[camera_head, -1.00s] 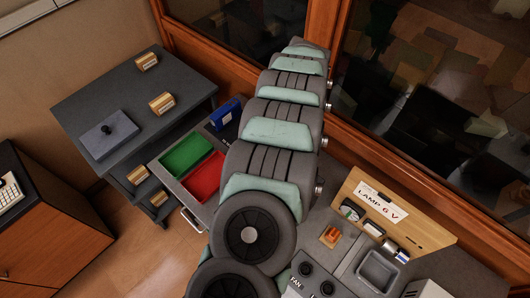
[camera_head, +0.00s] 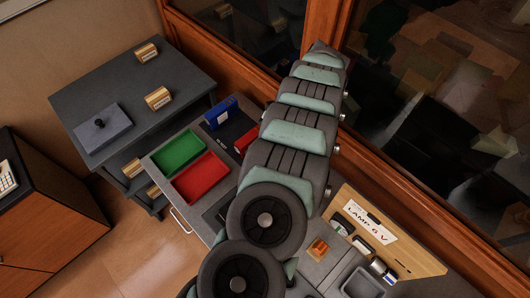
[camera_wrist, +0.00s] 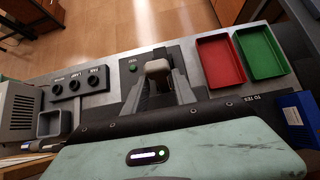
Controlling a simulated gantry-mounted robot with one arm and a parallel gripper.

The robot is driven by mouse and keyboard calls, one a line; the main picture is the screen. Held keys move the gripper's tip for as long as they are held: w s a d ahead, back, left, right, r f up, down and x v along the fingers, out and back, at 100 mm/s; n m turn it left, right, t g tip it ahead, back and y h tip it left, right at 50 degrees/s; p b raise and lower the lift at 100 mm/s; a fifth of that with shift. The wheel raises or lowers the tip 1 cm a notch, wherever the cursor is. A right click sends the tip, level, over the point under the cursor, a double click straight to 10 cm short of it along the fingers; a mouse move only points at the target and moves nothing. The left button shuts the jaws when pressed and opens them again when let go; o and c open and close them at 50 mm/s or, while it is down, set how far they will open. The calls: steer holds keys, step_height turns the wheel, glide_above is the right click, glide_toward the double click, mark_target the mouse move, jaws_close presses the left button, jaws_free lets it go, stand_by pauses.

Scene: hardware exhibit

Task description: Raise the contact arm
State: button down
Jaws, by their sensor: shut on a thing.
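In the wrist view my gripper (camera_wrist: 158,88) is shut on a pale, rounded handle-like piece (camera_wrist: 157,66) that shows between its fingertips. The piece is over the grey panel, beside a green button (camera_wrist: 133,68) labelled TEST. I cannot tell for sure whether this piece is part of the contact arm; the rest of it is hidden by the fingers. In the head view my own arm covers my gripper and the held piece.
The red tray (camera_head: 179,199) and green tray (camera_head: 155,173) lie side by side. A blue box (camera_head: 221,112) stands behind them. Labelled dark knobs (camera_wrist: 75,85), a grey bin (camera_head: 345,288) and a wooden LAMP 6 V board (camera_head: 418,259) occupy the panel's other end.

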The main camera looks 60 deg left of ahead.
stand_by(0.3)
steer(key=c, duration=1)
jaws_free()
